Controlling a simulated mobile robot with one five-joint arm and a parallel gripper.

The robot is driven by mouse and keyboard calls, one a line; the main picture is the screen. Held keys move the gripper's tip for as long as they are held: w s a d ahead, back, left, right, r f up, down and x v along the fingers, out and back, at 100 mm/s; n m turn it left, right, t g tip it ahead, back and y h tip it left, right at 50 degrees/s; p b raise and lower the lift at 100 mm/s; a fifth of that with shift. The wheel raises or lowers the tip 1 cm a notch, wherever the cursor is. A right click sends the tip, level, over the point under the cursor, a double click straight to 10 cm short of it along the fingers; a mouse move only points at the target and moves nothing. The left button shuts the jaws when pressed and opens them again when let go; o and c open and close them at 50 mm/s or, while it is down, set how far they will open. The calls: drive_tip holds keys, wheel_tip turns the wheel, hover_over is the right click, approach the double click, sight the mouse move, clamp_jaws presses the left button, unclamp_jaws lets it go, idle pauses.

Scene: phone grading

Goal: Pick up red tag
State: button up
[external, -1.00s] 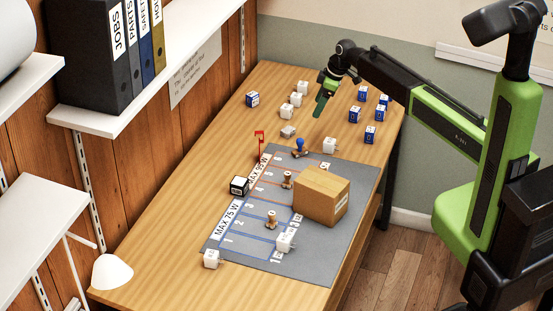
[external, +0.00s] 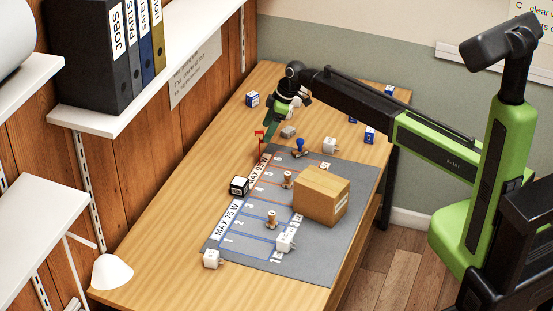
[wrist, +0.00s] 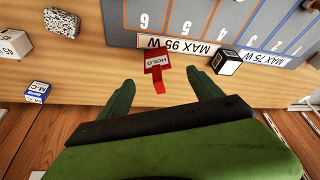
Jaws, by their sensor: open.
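The red tag (wrist: 157,62) reads "HOLD" and shows in the wrist view between and beyond my two fingertips, beside the "MAX 95 W" label. In the external view the red tag (external: 259,133) stands upright at the far left edge of the grey mat. My gripper (wrist: 160,90) is open, with one green finger on each side of the tag's lower end and nothing held. In the external view my gripper (external: 268,143) reaches down just beside the tag. I cannot tell whether a finger touches it.
The grey mat (external: 305,270) carries a cardboard box (external: 322,195), stamps and white plugs. A black-and-white block (wrist: 226,62) lies close to the tag. A grey lump (wrist: 60,22) and a blue-and-white box (wrist: 37,92) are on the table.

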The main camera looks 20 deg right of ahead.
sight(259, 132)
drive_tip(key=b+x, duration=0.3)
drive_tip(key=x, duration=0.1)
drive_tip(key=b+x, duration=0.3)
drive_tip(key=x, duration=0.1)
drive_tip(key=shift+w+f, duration=0.1)
drive_tip(key=shift+w, duration=0.15)
drive_tip(key=shift+r, duration=0.2)
drive_tip(key=shift+c, duration=0.3)
drive_tip(key=c, duration=1.3)
wheel_tip(259, 132, up, 5)
drive_tip(key=p, duration=0.5)
drive_tip(key=shift+c, duration=0.2)
drive_tip(key=s+d+r+p, duration=0.1)
drive_tip(key=d+r+p, duration=0.5)
drive_tip(key=d, duration=0.5)
drive_tip(key=shift+d, duration=0.35)
